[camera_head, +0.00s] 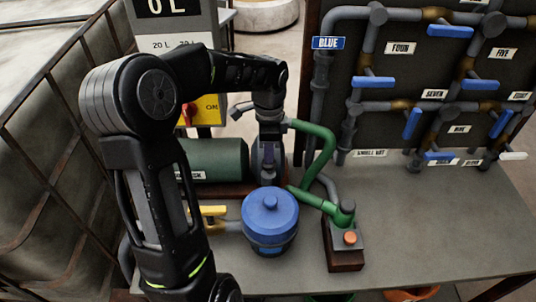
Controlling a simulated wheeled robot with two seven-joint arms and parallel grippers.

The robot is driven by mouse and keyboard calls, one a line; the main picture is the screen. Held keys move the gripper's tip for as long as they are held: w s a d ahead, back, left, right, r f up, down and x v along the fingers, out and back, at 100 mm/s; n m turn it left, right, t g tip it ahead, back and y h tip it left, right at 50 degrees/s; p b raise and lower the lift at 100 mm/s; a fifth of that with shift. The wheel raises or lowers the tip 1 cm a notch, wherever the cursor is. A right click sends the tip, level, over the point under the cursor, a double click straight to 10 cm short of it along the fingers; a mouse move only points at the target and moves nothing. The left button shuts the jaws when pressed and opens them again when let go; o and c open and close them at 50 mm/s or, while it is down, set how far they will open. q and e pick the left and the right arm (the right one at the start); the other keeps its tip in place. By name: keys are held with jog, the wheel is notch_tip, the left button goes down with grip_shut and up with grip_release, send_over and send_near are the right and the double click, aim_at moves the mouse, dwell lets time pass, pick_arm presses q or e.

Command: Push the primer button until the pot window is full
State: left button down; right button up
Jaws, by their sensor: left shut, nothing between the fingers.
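My left arm reaches in from the left, and its gripper (267,176) points down just behind the blue pot (270,213). The gripper is shut and holds nothing. The pot has a rounded lid with a knob on top; I cannot make out a window on it. An orange round button (350,238) sits on a small grey-topped brown box (344,259) to the right of the pot, apart from my gripper. No label shows that it is the primer button. My right gripper is not in view.
Green pipes (322,140) run between my gripper and the box. A dark green cylinder (218,160) lies behind my arm. A yellow-handled valve (213,211) is left of the pot. A panel of grey pipes with blue handles (375,83) stands behind. The bench (440,220) is clear at right.

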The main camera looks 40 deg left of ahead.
pick_arm(q)
jog(key=shift+r+p, duration=0.95)
jog(key=shift+r, duration=0.5)
notch_tip(320, 180, up, 6)
jog(key=p, duration=0.5)
